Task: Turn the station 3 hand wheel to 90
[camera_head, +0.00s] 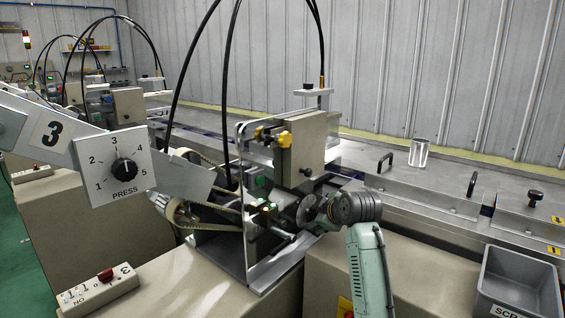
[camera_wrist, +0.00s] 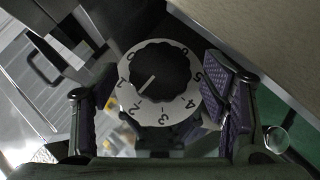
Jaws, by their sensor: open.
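The knob's white line points lower left, between 1 and 2. My gripper (camera_wrist: 155,100) is open, with one purple-padded finger on each side of the plate; I cannot tell whether they touch it. In the head view my gripper (camera_head: 309,213) is at the front of the station 3 machine (camera_head: 305,143), partly hidden by its own wrist. No marking of 90 is readable, and I cannot make out which part is the hand wheel.
A PRESS dial box (camera_head: 115,165) hangs on an arm labelled 3 at left. A switch box (camera_head: 98,290) lies on the cabinet below. A grey scrap bin (camera_head: 520,275) is at right. Black cables arch above the machine.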

